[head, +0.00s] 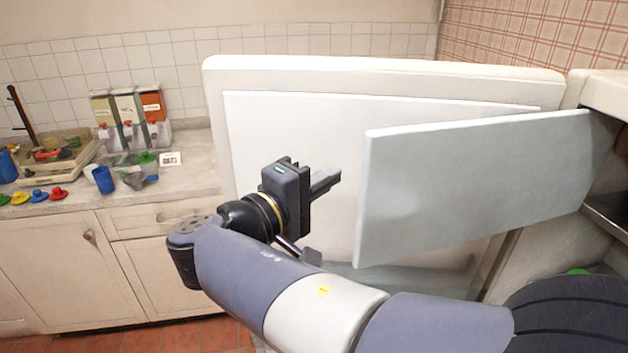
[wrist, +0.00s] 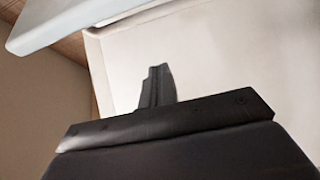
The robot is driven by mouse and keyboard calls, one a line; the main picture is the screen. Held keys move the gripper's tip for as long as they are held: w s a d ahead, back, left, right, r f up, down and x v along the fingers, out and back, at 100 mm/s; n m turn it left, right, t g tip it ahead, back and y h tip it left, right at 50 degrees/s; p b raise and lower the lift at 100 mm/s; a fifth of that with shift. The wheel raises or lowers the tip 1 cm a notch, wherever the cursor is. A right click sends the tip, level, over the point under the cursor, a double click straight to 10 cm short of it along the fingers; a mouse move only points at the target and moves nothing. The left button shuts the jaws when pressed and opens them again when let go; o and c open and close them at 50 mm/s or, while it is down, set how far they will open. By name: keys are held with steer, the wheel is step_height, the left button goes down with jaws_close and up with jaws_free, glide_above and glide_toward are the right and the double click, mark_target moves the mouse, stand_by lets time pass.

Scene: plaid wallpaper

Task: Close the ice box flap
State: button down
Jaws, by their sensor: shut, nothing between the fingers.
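The ice box flap (head: 470,185) is a pale, flat panel on the right in the head view. It stands swung open, out from the dark opening at the far right. Its edge also shows at the top left of the wrist view (wrist: 75,18). My gripper (head: 332,180) is shut and empty. Its fingertips point right, just left of the flap's free edge; whether they touch it I cannot tell. In the wrist view the closed fingers (wrist: 156,86) show as one dark upright piece, apart from the flap in the picture.
The large white fridge door (head: 380,75) stands open behind the flap and my gripper. At left, a counter (head: 190,185) holds dispensers (head: 128,120), a scale (head: 50,160), a blue cup (head: 103,180) and several small coloured items. Something green (head: 577,271) lies low at right.

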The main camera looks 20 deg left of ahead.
steer(key=d, duration=0.1)
steer(key=d+p, duration=0.1)
steer(key=d, duration=0.1)
steer(key=d+p, duration=0.1)
steer(key=shift+w+d, duration=0.3)
stand_by(0.4)
